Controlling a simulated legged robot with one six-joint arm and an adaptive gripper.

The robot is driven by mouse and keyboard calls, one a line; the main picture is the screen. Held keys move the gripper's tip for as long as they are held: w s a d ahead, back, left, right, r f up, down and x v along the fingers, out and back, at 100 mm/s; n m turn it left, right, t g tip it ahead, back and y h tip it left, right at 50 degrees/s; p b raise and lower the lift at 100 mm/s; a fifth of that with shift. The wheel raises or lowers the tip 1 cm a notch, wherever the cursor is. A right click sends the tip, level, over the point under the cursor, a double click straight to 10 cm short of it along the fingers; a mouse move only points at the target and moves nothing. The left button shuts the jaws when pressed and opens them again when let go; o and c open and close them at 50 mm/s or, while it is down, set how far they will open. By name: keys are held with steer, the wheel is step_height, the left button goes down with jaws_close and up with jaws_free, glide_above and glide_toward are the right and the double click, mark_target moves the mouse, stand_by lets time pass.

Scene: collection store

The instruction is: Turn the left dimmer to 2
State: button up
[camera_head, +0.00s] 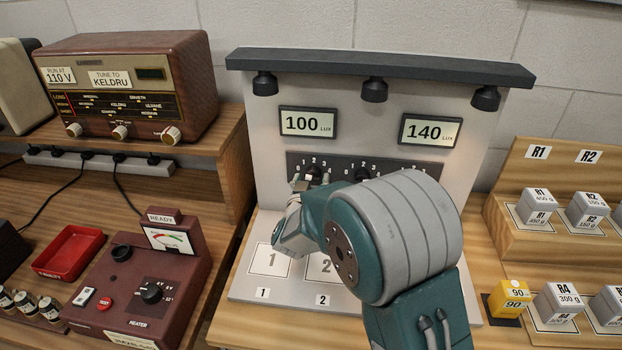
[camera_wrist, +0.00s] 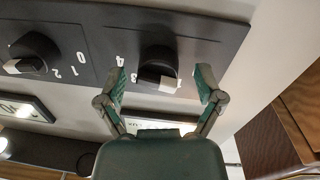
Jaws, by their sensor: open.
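The left dimmer, a black knob (camera_head: 315,173), sits on a dark panel strip (camera_head: 292,160) with small numerals around it. It also shows in the wrist view (camera_wrist: 158,62), where the panel is upside down. Its white mark points down there, towards the upper side of the panel. My gripper (camera_wrist: 161,78) is open, one fingertip on each side of this knob; I see no clear contact. In the head view my gripper (camera_head: 303,184) is at the left dimmer.
Two displays stand above the panel: the left display (camera_head: 309,122) reads 100 lux, the right display (camera_head: 431,130) reads 140 lux. A dark hood (camera_head: 380,66) with lamps overhangs them. A radio (camera_head: 130,85) and heater box (camera_head: 140,280) are left; labelled blocks (camera_head: 538,205) are right.

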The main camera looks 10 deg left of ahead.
steer(key=c, duration=1.1)
steer(key=shift+c, duration=0.2)
steer(key=m, duration=0.4)
steer(key=shift+r, duration=0.1)
steer(key=m, duration=0.7)
steer(key=shift+m+g+y, duration=0.3)
steer(key=shift+m, duration=1.7)
steer(key=shift+d, duration=0.1)
